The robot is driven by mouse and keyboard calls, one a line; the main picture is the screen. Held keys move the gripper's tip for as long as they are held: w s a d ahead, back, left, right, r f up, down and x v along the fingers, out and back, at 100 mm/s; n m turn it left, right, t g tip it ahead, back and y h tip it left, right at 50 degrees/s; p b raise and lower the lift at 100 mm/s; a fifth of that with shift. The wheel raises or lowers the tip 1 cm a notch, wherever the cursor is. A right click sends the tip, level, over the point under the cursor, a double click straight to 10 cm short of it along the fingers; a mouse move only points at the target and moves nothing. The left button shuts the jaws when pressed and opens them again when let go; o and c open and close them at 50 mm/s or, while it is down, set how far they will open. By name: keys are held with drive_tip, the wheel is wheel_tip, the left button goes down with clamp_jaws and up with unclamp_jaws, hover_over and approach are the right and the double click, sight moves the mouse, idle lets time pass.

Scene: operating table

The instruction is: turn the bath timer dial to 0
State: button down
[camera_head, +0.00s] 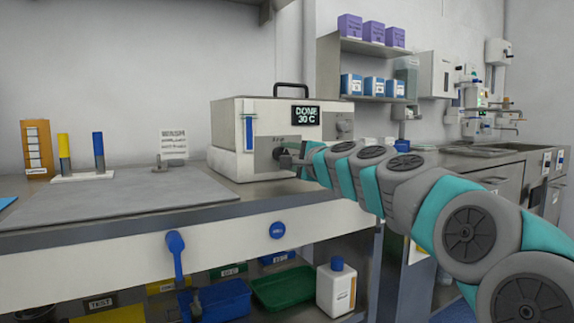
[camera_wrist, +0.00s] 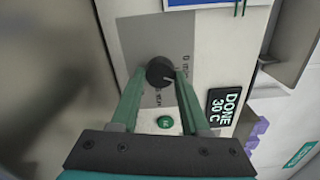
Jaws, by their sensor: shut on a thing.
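The bath timer dial (camera_wrist: 159,71) is a round black knob with a white pointer line, on a grey panel of the white bath unit (camera_head: 232,164). In the wrist view the pointer aims towards the lower right, and a printed 0 shows to the right of the knob. My gripper (camera_wrist: 162,75) is shut on the dial, with one green finger on each side. In the head view my gripper (camera_head: 284,156) reaches the unit's front from the right and largely hides the dial. The display (camera_head: 306,115) reads DONE 30 C.
A green button (camera_wrist: 165,122) sits on the panel between my fingers. A blue-marked vertical gauge (camera_head: 249,130) is left of the panel. A grey mat (camera_head: 120,197) covers the bench at left, with a blue and a yellow post behind. Shelves with boxes stand behind my arm.

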drive_tip(key=shift+f+n+b, duration=0.1)
drive_tip(key=shift+n+b, duration=1.25)
drive_tip(key=shift+n, duration=0.65)
drive_tip(key=shift+c, duration=2)
unclamp_jaws()
drive_tip(key=shift+s+d, duration=0.1)
drive_tip(key=shift+s, duration=0.05)
drive_tip(key=shift+v, duration=3.7)
